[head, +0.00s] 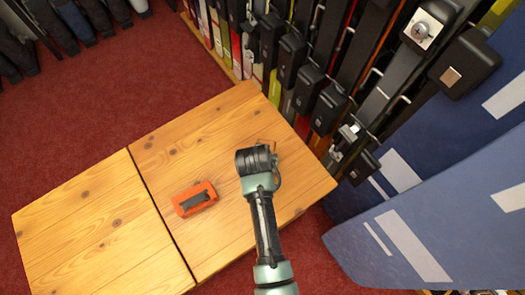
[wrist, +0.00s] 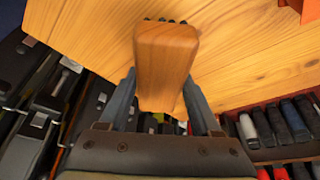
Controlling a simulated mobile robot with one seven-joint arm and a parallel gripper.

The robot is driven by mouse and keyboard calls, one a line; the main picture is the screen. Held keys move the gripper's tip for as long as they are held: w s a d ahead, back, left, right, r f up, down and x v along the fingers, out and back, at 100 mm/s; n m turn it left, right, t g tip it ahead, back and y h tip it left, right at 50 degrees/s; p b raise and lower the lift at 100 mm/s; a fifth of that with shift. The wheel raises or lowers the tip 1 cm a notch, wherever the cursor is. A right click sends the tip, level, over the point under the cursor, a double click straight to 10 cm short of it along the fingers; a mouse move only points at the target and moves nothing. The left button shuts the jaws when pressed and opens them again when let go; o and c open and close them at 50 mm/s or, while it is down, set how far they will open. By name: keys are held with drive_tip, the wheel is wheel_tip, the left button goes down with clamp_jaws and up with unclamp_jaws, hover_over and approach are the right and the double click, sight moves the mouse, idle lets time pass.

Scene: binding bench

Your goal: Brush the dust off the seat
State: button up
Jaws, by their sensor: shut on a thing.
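My gripper (head: 262,172) is over the right part of the wooden bench seat (head: 160,140). In the wrist view, its two fingers (wrist: 160,100) are closed on the sides of a brown wooden block, the brush (wrist: 165,62). Small dark tufts show at the brush's far edge, against the seat. The wrist and arm hide the brush in the head view, and I cannot tell if it touches the wood. The seat has a seam and several dark knots. I cannot make out any dust on it.
An orange-red box with a dark top (head: 195,199) lies on the seat, left of my gripper. A rack of skis and bindings (head: 310,85) runs along the far right edge. Blue panels with white stripes (head: 430,215) stand at right. The seat's left part is clear.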

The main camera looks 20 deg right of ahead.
drive_tip(key=shift+r+p, duration=1.25)
drive_tip(key=shift+r, duration=0.4)
drive_tip(key=shift+f, duration=0.1)
